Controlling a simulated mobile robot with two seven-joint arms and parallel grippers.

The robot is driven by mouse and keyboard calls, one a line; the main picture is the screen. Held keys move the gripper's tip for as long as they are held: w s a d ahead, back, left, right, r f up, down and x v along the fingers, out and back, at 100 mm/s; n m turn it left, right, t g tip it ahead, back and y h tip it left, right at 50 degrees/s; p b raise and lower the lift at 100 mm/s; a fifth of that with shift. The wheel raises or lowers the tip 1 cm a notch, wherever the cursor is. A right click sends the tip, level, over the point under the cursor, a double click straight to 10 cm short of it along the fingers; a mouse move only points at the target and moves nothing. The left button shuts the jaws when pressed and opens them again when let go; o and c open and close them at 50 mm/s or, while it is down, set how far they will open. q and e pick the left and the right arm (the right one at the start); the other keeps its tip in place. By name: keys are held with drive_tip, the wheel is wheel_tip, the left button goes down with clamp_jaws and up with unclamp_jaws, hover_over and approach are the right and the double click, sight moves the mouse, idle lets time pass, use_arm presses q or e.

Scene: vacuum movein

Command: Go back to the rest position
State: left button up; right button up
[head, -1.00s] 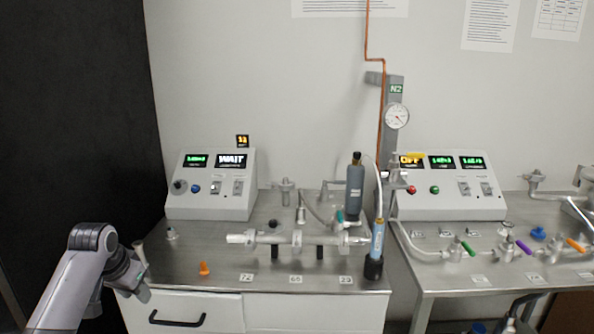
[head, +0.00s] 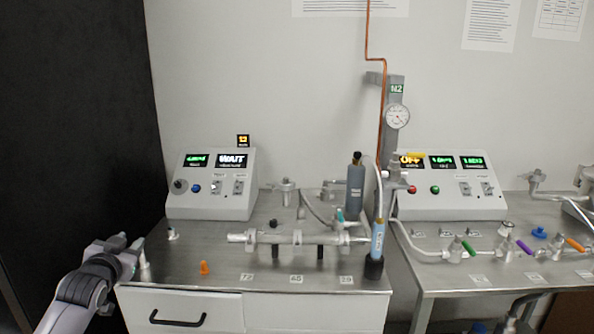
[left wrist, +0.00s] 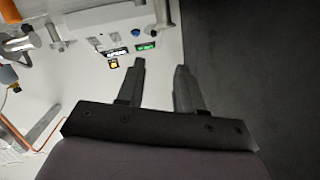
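My left gripper (head: 138,256) is at the lower left in the head view, by the left edge of the left bench. In the left wrist view its two dark fingers (left wrist: 160,85) stand apart with nothing between them. The left control box (head: 212,185) with the WAIT display is ahead of it on the bench; it also shows upside down in the left wrist view (left wrist: 130,45). My right gripper is not in view.
The left bench (head: 215,270) carries a metal tube assembly (head: 300,237), an orange piece (head: 204,268) and a blue-labelled cylinder (head: 377,240). The right bench (head: 500,270) holds a second control box (head: 450,190) and valves. A dark panel (head: 75,110) fills the left side.

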use_arm(q)
drive_tip(key=s+d+f+m+g+h, duration=0.1)
drive_tip(key=s+d+f+h, duration=0.1)
drive_tip(key=s+d+f, duration=0.5)
drive_tip(key=s+d+f+g+h, duration=0.1)
drive_tip(key=s+d+f, duration=0.3)
drive_tip(key=s+f, duration=0.6)
drive_tip(key=s+d+f+g, duration=0.1)
drive_tip(key=s+d+f, duration=0.1)
drive_tip(key=s, duration=0.5)
drive_tip(key=s+d+f+g+h, duration=0.1)
drive_tip(key=s+d+f, duration=0.1)
drive_tip(key=s+f, duration=0.2)
drive_tip(key=s+d+f+g, duration=0.1)
drive_tip(key=s+d+f, duration=0.1)
drive_tip(key=s, duration=0.7)
drive_tip(key=shift+s+d+f+n, duration=0.4)
drive_tip(key=shift+f, duration=0.5)
drive_tip(key=shift+o, duration=0.3)
drive_tip(key=shift+w, duration=0.1)
